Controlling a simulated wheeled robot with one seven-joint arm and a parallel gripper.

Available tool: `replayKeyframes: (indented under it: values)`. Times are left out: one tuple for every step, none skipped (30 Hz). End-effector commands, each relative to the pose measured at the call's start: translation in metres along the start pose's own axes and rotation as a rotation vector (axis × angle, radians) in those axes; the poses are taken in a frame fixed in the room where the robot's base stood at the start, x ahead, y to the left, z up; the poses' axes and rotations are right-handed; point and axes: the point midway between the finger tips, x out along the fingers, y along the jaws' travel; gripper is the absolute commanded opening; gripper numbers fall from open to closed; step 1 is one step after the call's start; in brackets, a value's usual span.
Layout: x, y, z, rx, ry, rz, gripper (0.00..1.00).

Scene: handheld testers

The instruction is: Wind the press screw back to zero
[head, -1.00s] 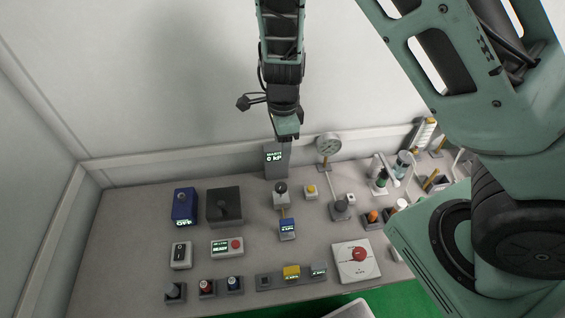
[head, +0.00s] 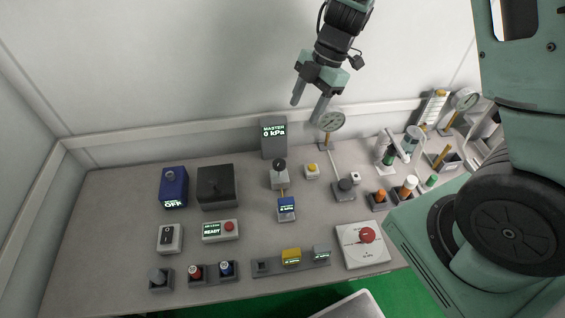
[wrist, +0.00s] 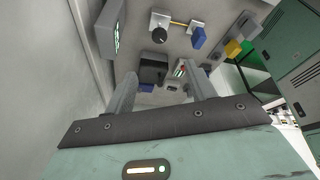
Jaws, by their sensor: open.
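My gripper (head: 306,112) is open and empty, raised in front of the back wall, above and behind the bench. Its two fingers also show in the wrist view (wrist: 162,80), with nothing between them. A grey block with a dark round knob (head: 279,165) stands in front of the master display (head: 273,135), which reads 0 kPa. A yellow link joins the block to a blue tester (head: 287,209). The knob also shows in the wrist view (wrist: 159,36). Another dark knob (head: 346,184) sits by the round dial gauge (head: 331,120). I cannot tell which knob is the press screw.
A blue box (head: 173,187) marked OFF and a dark box (head: 217,188) stand at left. A yellow button (head: 311,170) is between the two knobs. My own arm hides the bench's right end.

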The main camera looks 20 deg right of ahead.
Motion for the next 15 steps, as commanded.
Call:
replayKeyframes:
  values:
    - [0.001,-0.001,0.003,0.070,0.007,0.007,0.55]
    - [0.000,-0.001,0.004,0.108,0.011,0.009,0.55]
    - [-0.001,-0.001,0.004,0.148,0.016,0.010,0.55]
    - [-0.001,-0.001,0.004,0.172,0.019,0.011,0.55]
    - [-0.002,-0.002,0.005,0.191,0.021,0.011,0.55]
    - [-0.001,-0.002,0.005,0.207,0.023,0.011,0.55]
    - [0.000,-0.002,0.005,0.216,0.023,0.011,0.55]
    - [0.002,-0.002,0.005,0.220,0.024,0.011,0.55]
    - [0.005,-0.002,0.005,0.223,0.024,0.011,0.55]
    - [0.008,-0.002,0.005,0.223,0.024,0.011,0.55]
    - [0.012,-0.002,0.005,0.222,0.024,0.010,0.55]
    - [0.018,-0.002,0.005,0.221,0.024,0.008,0.55]
    - [0.024,-0.002,0.005,0.221,0.024,0.008,0.55]
    - [0.029,-0.002,0.005,0.222,0.024,0.008,0.55]
    - [0.038,-0.002,0.005,0.221,0.024,0.007,0.55]
